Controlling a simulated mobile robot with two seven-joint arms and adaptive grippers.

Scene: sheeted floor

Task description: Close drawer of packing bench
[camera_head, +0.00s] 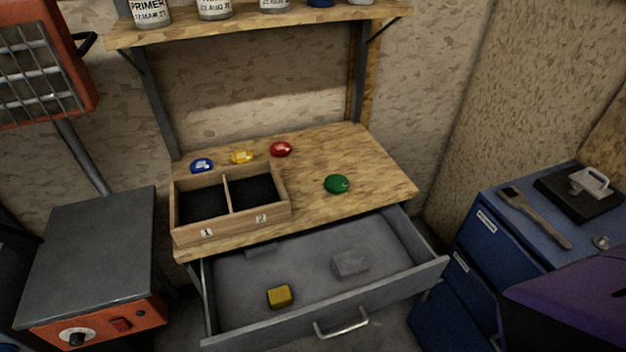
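The packing bench (370,160) has a wooden top and stands against the back wall. Its grey drawer (300,322) is pulled well out towards me, with a metal handle (341,323) on its front. Inside the drawer lie a yellow block (280,296), a grey block (350,263) and another grey piece (262,249) partly under the bench edge. I cannot make out either gripper in this view.
On the bench top are a two-compartment wooden tray (232,228) and blue, yellow, red and green (337,184) round pieces. An orange-and-grey machine (90,250) stands left. A blue cabinet (470,240) stands right, close to the drawer. A purple object (570,300) fills the lower right corner.

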